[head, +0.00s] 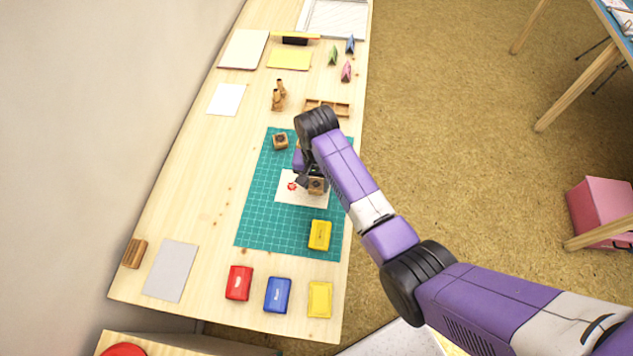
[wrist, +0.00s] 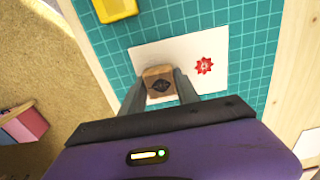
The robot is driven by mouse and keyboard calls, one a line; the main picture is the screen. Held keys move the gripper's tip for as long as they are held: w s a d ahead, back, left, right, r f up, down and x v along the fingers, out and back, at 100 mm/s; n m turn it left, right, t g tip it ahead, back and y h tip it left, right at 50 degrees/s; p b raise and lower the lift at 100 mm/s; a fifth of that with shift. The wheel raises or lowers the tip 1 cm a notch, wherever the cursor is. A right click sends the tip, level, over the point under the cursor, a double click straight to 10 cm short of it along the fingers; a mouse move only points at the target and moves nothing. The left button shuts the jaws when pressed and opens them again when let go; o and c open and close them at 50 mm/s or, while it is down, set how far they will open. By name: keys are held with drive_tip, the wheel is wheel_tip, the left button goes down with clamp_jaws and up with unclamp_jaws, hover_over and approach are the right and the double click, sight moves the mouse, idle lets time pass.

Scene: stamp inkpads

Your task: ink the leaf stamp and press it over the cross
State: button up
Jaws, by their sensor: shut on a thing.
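My gripper (head: 309,181) is shut on a wooden stamp (head: 316,186). In the wrist view, the stamp (wrist: 158,82) sits between my gripper's fingers (wrist: 161,90), with a dark leaf-like emblem on its top. It is over the white card (wrist: 225,50), at the end away from a red flower-like print (wrist: 204,66). I cannot tell whether it touches the card. The card (head: 286,197) lies on the green cutting mat (head: 262,215). No cross shows. A yellow inkpad (head: 320,235) is on the mat near the card; it also shows in the wrist view (wrist: 115,8).
A second wooden stamp (head: 281,141) stands on the mat's far part. Red (head: 238,283), blue (head: 277,295) and yellow (head: 320,300) pads line the near table end. A wooden tray (head: 328,107) is beyond the mat. The table's left middle is mostly clear.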

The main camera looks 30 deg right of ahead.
drive_tip(key=shift+f, duration=0.45)
idle(0.3)
drive_tip(key=shift+s+f, duration=0.1)
drive_tip(key=shift+f, duration=0.05)
idle(1.4)
drive_tip(key=shift+r+p, duration=0.35)
drive_tip(key=shift+r+p, duration=0.35)
drive_tip(key=shift+r, duration=0.1)
wheel_tip(320, 180, up, 3)
drive_tip(key=p, duration=0.3)
drive_tip(key=shift+r, duration=1.2)
drive_tip(key=shift+f, duration=0.1)
